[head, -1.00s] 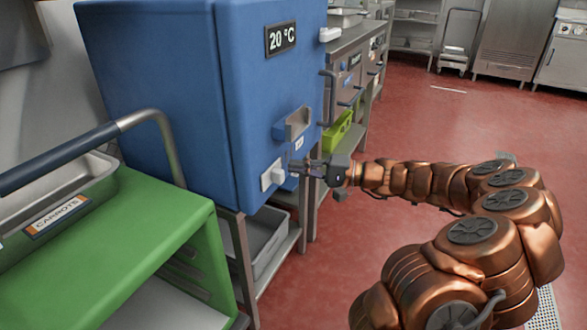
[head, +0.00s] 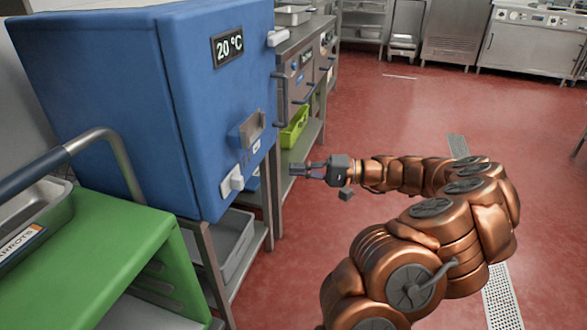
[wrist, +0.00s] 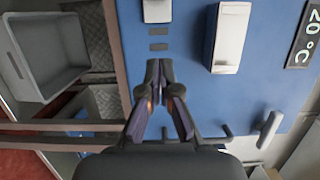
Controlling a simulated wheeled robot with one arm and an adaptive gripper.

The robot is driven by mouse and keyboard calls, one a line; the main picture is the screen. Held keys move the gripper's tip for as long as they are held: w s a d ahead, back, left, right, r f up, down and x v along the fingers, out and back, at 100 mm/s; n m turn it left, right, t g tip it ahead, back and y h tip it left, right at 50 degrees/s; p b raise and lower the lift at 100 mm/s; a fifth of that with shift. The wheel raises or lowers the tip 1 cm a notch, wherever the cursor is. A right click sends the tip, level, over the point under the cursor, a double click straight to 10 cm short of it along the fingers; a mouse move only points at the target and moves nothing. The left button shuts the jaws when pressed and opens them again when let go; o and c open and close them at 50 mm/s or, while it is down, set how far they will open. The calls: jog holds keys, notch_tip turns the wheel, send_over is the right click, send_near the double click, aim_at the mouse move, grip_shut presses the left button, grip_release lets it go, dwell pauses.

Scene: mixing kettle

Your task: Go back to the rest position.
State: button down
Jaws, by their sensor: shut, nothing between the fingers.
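My gripper (head: 300,170) is shut and empty, held in the air to the right of the blue cabinet (head: 110,110). A gap shows between its fingertips and the cabinet's front in the head view. In the wrist view my gripper (wrist: 158,75) points at the blue cabinet face (wrist: 185,20), with its fingertips together. The cabinet has a grey handle (head: 247,130), a white switch-like part (head: 232,181) and a "20 °C" display (head: 227,46).
A green cart (head: 100,235) stands at the lower left. Metal counters with shelves (head: 300,75) line the wall behind the cabinet, with a lime-green bin (head: 294,127) on a shelf. A grey tray (head: 232,245) sits under the cabinet. Red floor (head: 420,115) is open to the right.

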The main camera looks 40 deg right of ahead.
dwell(0.4)
jog(key=a+r+n+g+y+p, duration=0.1)
jog(key=a+r+n+g+p, duration=0.45)
jog(key=a+r, duration=0.7)
jog(key=s+a+r+n+g+h+p, duration=0.1)
jog(key=s+a+r+g+h+p, duration=0.2)
jog(key=s+a+p, duration=0.4)
jog(key=s+a+r+n+g+h+p, duration=0.1)
jog(key=s+a+r+g+p, duration=0.3)
jog(key=a, duration=0.4)
jog(key=s+a+r+n+g+h+p, duration=0.1)
jog(key=s+a+r+g+h+p, duration=0.1)
jog(key=s+r+h+p, duration=0.6)
jog(key=s+d+r+h+p, duration=0.2)
jog(key=s+d+p, duration=0.4)
jog(key=s+p, duration=0.4)
jog(key=shift+r+t+h+p, duration=0.3)
jog(key=shift+r+t+p, duration=0.15)
jog(key=shift+r+p, duration=0.35)
